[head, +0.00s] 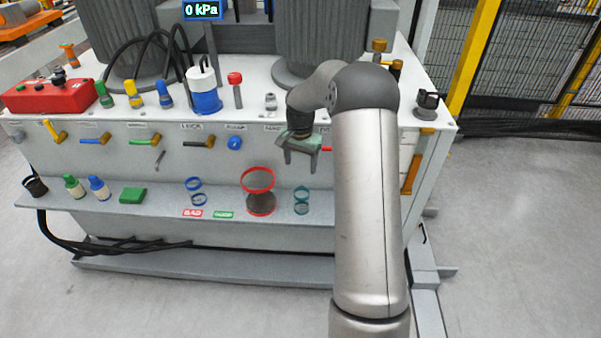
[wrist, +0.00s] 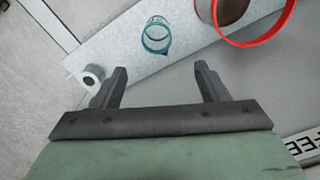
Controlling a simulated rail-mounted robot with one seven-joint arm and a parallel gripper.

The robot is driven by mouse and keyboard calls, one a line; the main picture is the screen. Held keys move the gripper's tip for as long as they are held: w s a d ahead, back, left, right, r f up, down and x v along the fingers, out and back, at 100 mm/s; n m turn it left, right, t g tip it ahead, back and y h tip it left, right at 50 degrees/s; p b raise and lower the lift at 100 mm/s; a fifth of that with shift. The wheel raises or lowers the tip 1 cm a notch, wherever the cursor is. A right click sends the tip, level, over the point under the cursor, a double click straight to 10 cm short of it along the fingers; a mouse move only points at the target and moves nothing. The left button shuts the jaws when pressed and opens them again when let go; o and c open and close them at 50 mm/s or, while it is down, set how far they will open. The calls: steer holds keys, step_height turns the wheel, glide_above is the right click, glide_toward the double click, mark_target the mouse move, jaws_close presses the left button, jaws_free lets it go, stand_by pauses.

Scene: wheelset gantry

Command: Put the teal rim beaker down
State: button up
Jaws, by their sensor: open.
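The teal rim beaker (head: 301,201) is a small clear glass with teal edges. It stands on the grey front shelf (head: 330,213), right of a larger red-rimmed beaker (head: 259,181). My gripper (head: 299,160) is open and empty, above the shelf and apart from the teal rim beaker. In the wrist view the teal rim beaker (wrist: 156,35) shows beyond the two spread fingers of my gripper (wrist: 160,68). Nothing is between the fingers.
A blue-rimmed beaker (head: 194,190), a green block (head: 132,195) and small bottles (head: 99,188) stand farther left on the shelf. Red and green labels lie at its front edge. The panel behind carries several coloured valve handles. A dark-topped cylinder (wrist: 92,77) shows in the wrist view.

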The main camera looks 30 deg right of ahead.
steer(key=s+a+r+n, duration=0.3)
steer(key=s+a+r, duration=0.3)
steer(key=a+r, duration=0.1)
steer(key=s+a+r+n, duration=0.2)
steer(key=s+a+n, duration=0.1)
steer(key=s, duration=0.7)
steer(key=s+a+r+n, duration=0.2)
steer(key=s+a, duration=0.3)
steer(key=s, duration=0.5)
steer(key=shift+a+n, duration=0.35)
steer(key=shift+n, duration=0.15)
steer(key=shift+o, duration=0.4)
steer(key=s+a+f+n, duration=0.1)
steer(key=s+a+n, duration=0.1)
steer(key=s, duration=0.6)
steer(key=shift+s+f, duration=0.2)
steer(key=shift+f, duration=0.05)
steer(key=shift+w+d+f, duration=0.1)
